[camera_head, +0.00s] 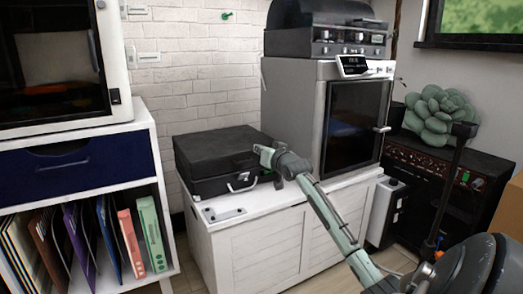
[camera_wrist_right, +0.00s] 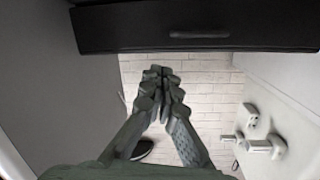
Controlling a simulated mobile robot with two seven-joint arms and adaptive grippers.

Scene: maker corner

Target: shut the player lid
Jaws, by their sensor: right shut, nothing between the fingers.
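The player is a black case (camera_head: 215,160) on the white cabinet in the head view. Its lid lies flat over the base, with a thin seam along the front, and looks shut. A handle shows on its front. My right gripper (camera_head: 263,154) is at the case's right front corner in the head view; I cannot tell whether it touches. In the right wrist view my right gripper (camera_wrist_right: 162,85) has its fingers together with nothing between them, and a dark case front with a handle (camera_wrist_right: 198,35) crosses the top. My left gripper is not in view.
A silver and black appliance (camera_head: 345,115) stands right of the case on the white cabinet (camera_head: 255,240). A white shelf unit (camera_head: 135,110) with folders stands at the left. A green plant (camera_head: 440,115) sits on a dark cabinet at the right.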

